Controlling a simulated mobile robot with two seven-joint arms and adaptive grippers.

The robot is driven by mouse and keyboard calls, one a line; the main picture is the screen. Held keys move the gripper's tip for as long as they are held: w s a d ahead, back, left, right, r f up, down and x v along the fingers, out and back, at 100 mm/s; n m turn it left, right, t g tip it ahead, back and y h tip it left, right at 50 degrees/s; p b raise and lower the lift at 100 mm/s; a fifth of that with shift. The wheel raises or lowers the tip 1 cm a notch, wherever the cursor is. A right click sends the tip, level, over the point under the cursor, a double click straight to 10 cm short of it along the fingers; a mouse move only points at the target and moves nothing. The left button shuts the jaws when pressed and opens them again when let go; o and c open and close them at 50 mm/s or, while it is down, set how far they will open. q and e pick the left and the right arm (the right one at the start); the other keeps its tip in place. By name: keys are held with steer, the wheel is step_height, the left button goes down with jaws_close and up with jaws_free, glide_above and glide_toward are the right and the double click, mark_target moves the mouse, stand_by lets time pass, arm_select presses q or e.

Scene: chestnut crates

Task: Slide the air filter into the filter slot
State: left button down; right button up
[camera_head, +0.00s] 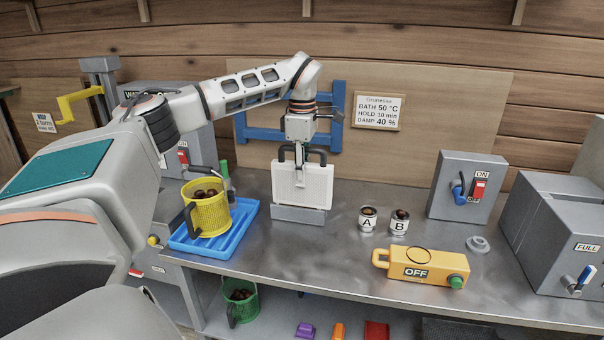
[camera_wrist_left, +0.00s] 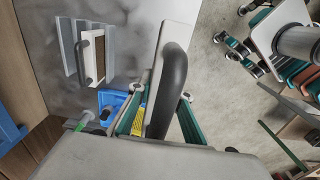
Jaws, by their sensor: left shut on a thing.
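The air filter is a flat white panel (camera_head: 285,188) with a dark arched handle, upright in the head view. My left gripper (camera_head: 300,160) is shut on the handle from above. In the left wrist view the handle (camera_wrist_left: 172,85) shows large between the gripper's fingers. A low grey block (camera_head: 299,215), likely the filter slot, is at the panel's lower edge; I cannot tell whether the panel is in it or in front of it. A ridged grey holder (camera_wrist_left: 66,48) with a brown-faced, handled piece (camera_wrist_left: 92,58) shows in the left wrist view.
Left of the panel, a yellow mug (camera_head: 209,214) of chestnuts stands in a blue tray (camera_head: 240,220). To the right are cups A (camera_head: 367,222) and B (camera_head: 399,226), a yellow OFF box (camera_head: 425,268) and a grey switch box (camera_head: 466,175). A blue frame (camera_head: 338,105) is behind.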

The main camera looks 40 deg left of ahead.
arm_select(q)
steer(key=s+d+f+m, duration=0.8)
steer(key=d+f+m, duration=0.4)
steer(key=d+f, duration=0.1)
steer(key=s+d+f+m, duration=0.8)
steer(key=d+f+m, duration=0.3)
steer(key=d+f, duration=0.1)
steer(key=shift+d+f+m, duration=0.35)
steer(key=shift+f+m, duration=0.05)
steer(key=shift+f, duration=0.1)
steer(key=shift+w, duration=0.1)
